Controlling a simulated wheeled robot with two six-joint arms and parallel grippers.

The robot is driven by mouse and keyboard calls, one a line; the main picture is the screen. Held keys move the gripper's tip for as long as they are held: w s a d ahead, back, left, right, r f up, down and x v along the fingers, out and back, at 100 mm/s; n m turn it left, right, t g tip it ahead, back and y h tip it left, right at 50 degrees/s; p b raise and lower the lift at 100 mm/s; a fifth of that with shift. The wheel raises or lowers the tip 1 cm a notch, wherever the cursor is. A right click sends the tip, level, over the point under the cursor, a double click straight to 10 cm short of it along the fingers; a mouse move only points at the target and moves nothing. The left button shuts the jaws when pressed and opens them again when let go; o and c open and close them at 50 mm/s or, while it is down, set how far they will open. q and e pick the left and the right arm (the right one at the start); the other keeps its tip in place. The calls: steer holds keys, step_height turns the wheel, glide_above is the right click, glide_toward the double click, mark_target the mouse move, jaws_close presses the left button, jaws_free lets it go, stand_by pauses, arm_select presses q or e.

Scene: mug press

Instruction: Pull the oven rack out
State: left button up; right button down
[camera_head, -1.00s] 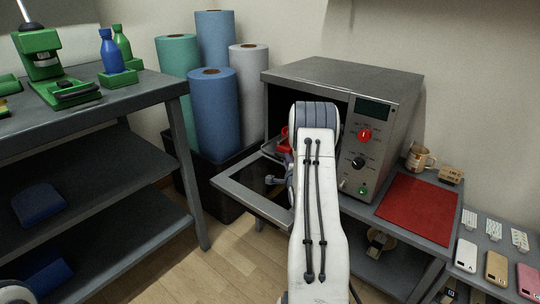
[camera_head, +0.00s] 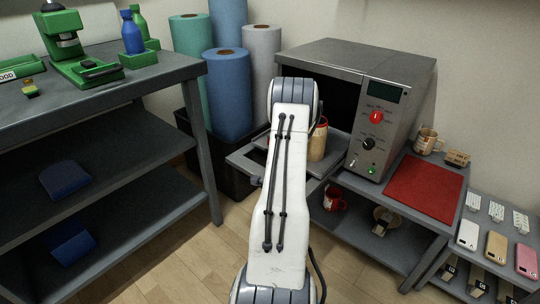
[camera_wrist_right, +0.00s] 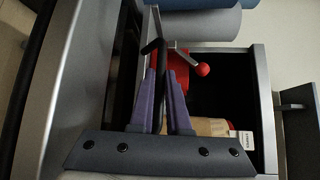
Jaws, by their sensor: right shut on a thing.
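The grey oven (camera_head: 340,57) stands on the workbench with its front open. A light grey flat frame, likely its lowered door (camera_head: 243,162), extends in front. A tan and red mug (camera_head: 317,143) stands outside the cavity, seemingly on the pulled-out rack, which my right arm mostly hides. In the right wrist view my right gripper (camera_wrist_right: 164,80) has its purple fingers shut around a thin dark bar, seemingly the rack's handle. Behind the fingers are a red part with a red-balled lever (camera_wrist_right: 203,70) and the tan mug (camera_wrist_right: 210,127). My left gripper is not in view.
A red mat (camera_head: 425,190) and a printed mug (camera_head: 427,140) are right of the oven. A red mug (camera_head: 334,198) sits on the shelf below. Upright rolls (camera_head: 226,95) stand behind left. A dark shelf unit (camera_head: 110,140) bounds the left; floor between is clear.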

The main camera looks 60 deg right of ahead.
steer(key=shift+a, duration=0.15)
steer(key=c, duration=0.9)
jaws_free()
steer(key=p+v, duration=0.2)
steer(key=v, duration=0.8)
steer(key=shift+s+a, duration=0.15)
steer(key=shift+a, duration=0.05)
